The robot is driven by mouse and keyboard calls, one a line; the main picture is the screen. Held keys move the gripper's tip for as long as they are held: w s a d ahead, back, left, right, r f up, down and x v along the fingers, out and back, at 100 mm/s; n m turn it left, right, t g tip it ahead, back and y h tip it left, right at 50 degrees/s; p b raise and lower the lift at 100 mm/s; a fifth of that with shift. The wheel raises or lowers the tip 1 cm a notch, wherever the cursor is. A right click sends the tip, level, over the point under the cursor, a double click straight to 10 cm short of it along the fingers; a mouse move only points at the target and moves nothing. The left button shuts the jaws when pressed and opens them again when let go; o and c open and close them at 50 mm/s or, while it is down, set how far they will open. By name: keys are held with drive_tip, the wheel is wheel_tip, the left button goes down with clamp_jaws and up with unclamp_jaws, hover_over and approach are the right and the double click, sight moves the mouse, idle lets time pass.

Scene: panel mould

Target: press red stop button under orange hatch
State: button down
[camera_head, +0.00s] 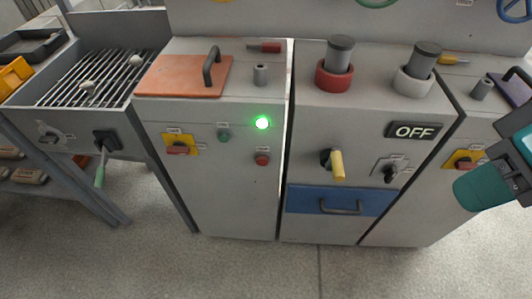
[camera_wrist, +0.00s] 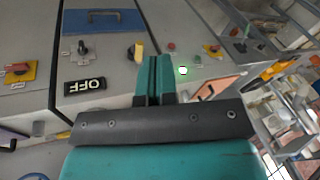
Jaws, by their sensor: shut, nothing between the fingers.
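The orange hatch (camera_head: 180,77) lies flat and closed on top of the left cabinet, with a dark handle (camera_head: 211,66). Whatever is beneath it is hidden. It also shows in the wrist view (camera_wrist: 215,87), right of my fingers. A red button (camera_head: 262,159) sits on that cabinet's front, below a lit green lamp (camera_head: 262,123). The lamp also shows in the wrist view (camera_wrist: 183,70). My gripper (camera_wrist: 153,65) is shut and empty, apart from the hatch. In the head view, part of my teal arm end is at the right edge, in front of the right cabinet.
A green button (camera_head: 223,135) and a red-on-yellow switch (camera_head: 178,145) share the cabinet front. A grey post (camera_head: 261,75) stands right of the hatch. Taller red-collared (camera_head: 335,72) and white-collared (camera_head: 414,82) posts stand farther right. A yellow handle (camera_head: 338,165) sticks out of the middle cabinet.

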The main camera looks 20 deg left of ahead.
drive_tip(key=w+a+f+n+t+b, duration=0.2)
drive_tip(key=w+a+f+b, duration=0.25)
drive_tip(key=f, duration=0.25)
drive_tip(key=w+a+f+n+t+y+b, duration=0.1)
drive_tip(key=w+a+f+n+b, duration=0.3)
drive_tip(key=f, duration=0.3)
drive_tip(key=w+a+f+n+t+b, duration=0.1)
drive_tip(key=w+a+f+t+b, duration=0.2)
drive_tip(key=a+f, duration=0.35)
drive_tip(key=s+a+f+n+t+y+b, duration=0.1)
drive_tip(key=a+f+n+y+b, duration=0.4)
drive_tip(key=a+f+n, duration=0.6)
wheel_tip(320, 180, down, 4)
drive_tip(key=shift+s+a+r+t+b, duration=0.15)
drive_tip(key=shift+s+a+t+b, duration=0.15)
drive_tip(key=shift+s+a+b, duration=0.5)
drive_tip(key=shift+w+a+p, duration=0.15)
drive_tip(key=shift+a+p, duration=0.05)
drive_tip(key=shift+p, duration=0.15)
